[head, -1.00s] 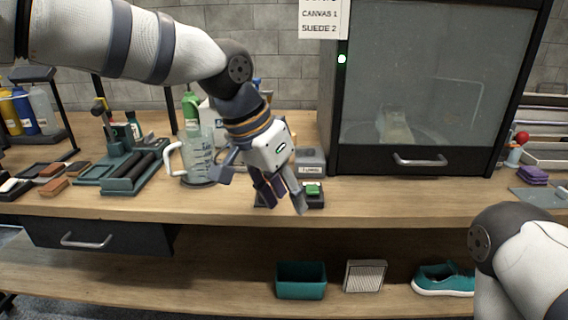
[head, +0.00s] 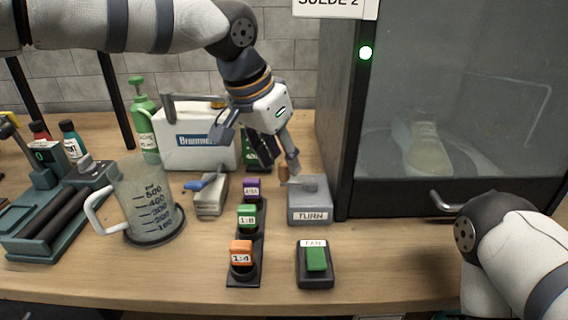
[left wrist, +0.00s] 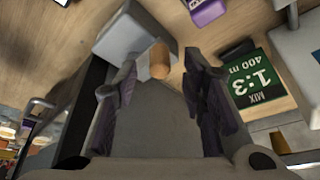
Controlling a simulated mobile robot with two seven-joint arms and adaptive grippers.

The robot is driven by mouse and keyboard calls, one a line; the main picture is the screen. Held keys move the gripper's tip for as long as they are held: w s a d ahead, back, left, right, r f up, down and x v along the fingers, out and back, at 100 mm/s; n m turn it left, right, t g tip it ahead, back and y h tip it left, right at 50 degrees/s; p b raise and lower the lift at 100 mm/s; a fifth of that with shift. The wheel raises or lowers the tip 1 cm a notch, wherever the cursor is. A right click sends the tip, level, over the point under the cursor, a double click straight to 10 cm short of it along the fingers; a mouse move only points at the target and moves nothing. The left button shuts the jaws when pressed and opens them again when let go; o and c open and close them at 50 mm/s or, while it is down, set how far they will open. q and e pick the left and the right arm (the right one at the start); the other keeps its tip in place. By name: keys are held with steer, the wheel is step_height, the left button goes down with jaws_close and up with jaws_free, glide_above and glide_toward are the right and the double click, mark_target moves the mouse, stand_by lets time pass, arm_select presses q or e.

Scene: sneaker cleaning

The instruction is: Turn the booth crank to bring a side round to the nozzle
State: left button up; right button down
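The crank is a grey box (head: 309,205) labelled TURN, on the bench just left of the booth (head: 460,100). Its tan knob (head: 284,172) stands at the box's left rear. My left gripper (head: 268,158) is just above and beside the knob, pointing down. In the left wrist view the knob (left wrist: 160,62) shows between the spread fingers (left wrist: 165,85), nearer the left one; the grey box (left wrist: 135,32) is behind it. Contact with the knob cannot be told. A pale shoe (head: 424,145) stands inside behind the glass. My right gripper is out of view.
A green FAN switch (head: 316,258) and several coloured dilution buttons (head: 246,220) sit in front. A measuring jug (head: 150,205), a green bottle (head: 145,125) and a white container (head: 195,140) stand to the left. A green light (head: 366,53) glows on the booth frame.

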arm_select(q)
steer(key=x, duration=0.2)
steer(key=shift+d+f, duration=0.15)
steer(key=shift+f, duration=0.05)
steer(key=shift+w, duration=0.15)
jaws_close()
steer(key=shift+r+p, duration=0.3)
steer(key=shift+p, duration=0.05)
steer(key=shift+w+m, duration=0.1)
steer(key=shift+m, duration=0.2)
steer(key=shift+w+f, duration=0.1)
steer(key=shift+f, duration=0.15)
jaws_free()
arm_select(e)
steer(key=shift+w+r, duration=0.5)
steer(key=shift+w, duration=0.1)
